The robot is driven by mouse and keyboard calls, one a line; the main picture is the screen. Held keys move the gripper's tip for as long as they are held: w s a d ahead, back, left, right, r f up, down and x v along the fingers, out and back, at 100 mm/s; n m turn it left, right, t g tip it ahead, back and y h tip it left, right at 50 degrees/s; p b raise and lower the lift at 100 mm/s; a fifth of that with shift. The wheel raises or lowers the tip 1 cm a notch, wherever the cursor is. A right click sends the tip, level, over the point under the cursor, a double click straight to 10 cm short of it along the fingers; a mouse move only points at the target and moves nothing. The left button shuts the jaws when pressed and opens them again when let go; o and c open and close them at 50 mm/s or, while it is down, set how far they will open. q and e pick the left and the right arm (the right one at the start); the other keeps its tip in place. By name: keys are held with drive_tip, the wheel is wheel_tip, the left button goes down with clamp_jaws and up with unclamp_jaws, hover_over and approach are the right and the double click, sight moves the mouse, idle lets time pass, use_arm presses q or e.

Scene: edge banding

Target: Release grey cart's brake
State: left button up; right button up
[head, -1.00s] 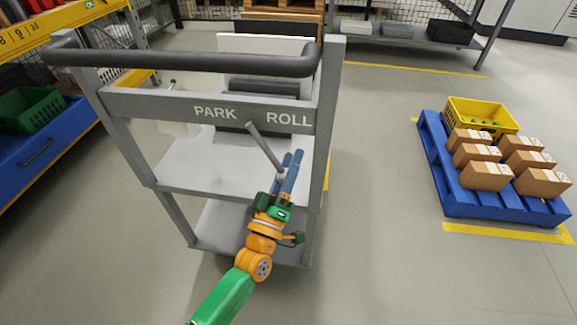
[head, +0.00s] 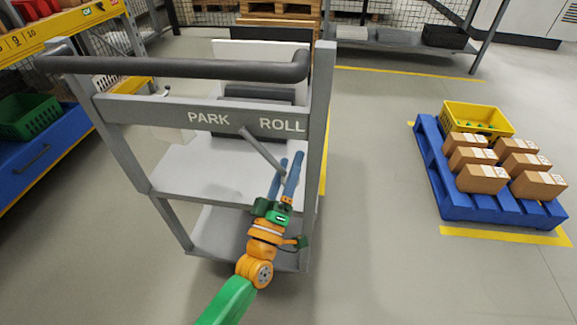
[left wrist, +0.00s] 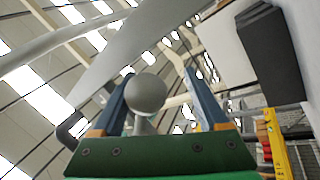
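The grey cart (head: 140,108) stands in front of me, with PARK and ROLL lettered on its crossbar. The brake lever (head: 262,150) slants from the bar between the two words, down and right towards my left gripper (head: 292,158). In the left wrist view, the lever's round knob (left wrist: 146,92) sits between the blue fingers of the left gripper (left wrist: 158,85). The left finger is close to the knob, and a gap shows on the right side, so the gripper is open around it. Contact with the left finger cannot be told. My right gripper is out of view.
A blue pallet (head: 470,208) with cartons and a yellow crate (head: 478,118) stands to the right. Shelving with a green basket (head: 30,117) is at the left. The cart's dark handle (head: 190,68) spans above the lever. Floor between cart and pallet is clear.

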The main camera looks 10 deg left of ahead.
use_arm(q)
drive_tip(key=v, duration=0.7)
idle(0.3)
